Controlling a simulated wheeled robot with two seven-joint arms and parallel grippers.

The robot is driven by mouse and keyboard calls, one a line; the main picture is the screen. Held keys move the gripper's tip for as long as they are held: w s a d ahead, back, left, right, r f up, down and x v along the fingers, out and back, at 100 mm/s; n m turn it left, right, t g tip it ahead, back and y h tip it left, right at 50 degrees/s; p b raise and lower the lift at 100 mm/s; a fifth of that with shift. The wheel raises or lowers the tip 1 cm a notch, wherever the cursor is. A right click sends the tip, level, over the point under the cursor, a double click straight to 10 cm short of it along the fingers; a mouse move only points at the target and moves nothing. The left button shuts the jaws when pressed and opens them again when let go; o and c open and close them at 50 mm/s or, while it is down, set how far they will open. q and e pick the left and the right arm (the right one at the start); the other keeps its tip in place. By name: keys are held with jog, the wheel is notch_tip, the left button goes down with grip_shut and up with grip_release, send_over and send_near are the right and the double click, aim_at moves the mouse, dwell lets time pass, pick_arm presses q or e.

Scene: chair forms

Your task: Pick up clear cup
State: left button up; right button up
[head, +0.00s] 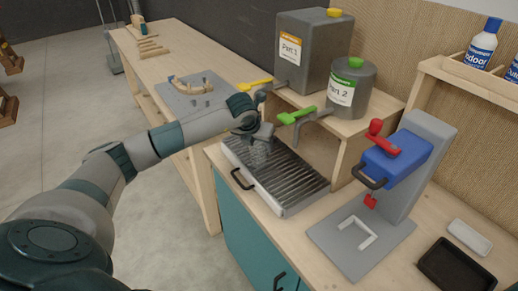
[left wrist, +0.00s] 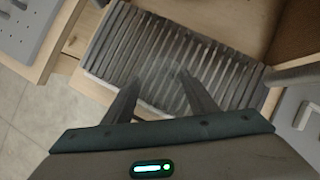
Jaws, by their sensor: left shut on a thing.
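My left gripper (head: 262,136) is above the back left part of the slatted drip tray (head: 301,202). It is shut on the clear cup (head: 259,149), which is faint and hard to make out against the slats. In the left wrist view, the two fingers of the gripper (left wrist: 158,76) stand apart with the see-through cup (left wrist: 155,82) between them, and the tray (left wrist: 110,50) lies behind. I cannot tell whether the cup touches the tray. My right gripper is not in view.
A grey "Part 1" container (head: 313,62) with a yellow tap and a "Part 2" container (head: 351,98) with a green tap stand on a raised shelf beside the gripper. A blue and grey press (head: 398,158) stands at right, near a black tray (head: 455,268).

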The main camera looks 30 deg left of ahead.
pick_arm(q)
notch_tip(320, 180, up, 16)
jog(key=b, duration=0.6)
jog(key=shift+r, duration=0.55)
jog(key=shift+s+f, duration=0.1)
jog(key=shift+f, duration=0.05)
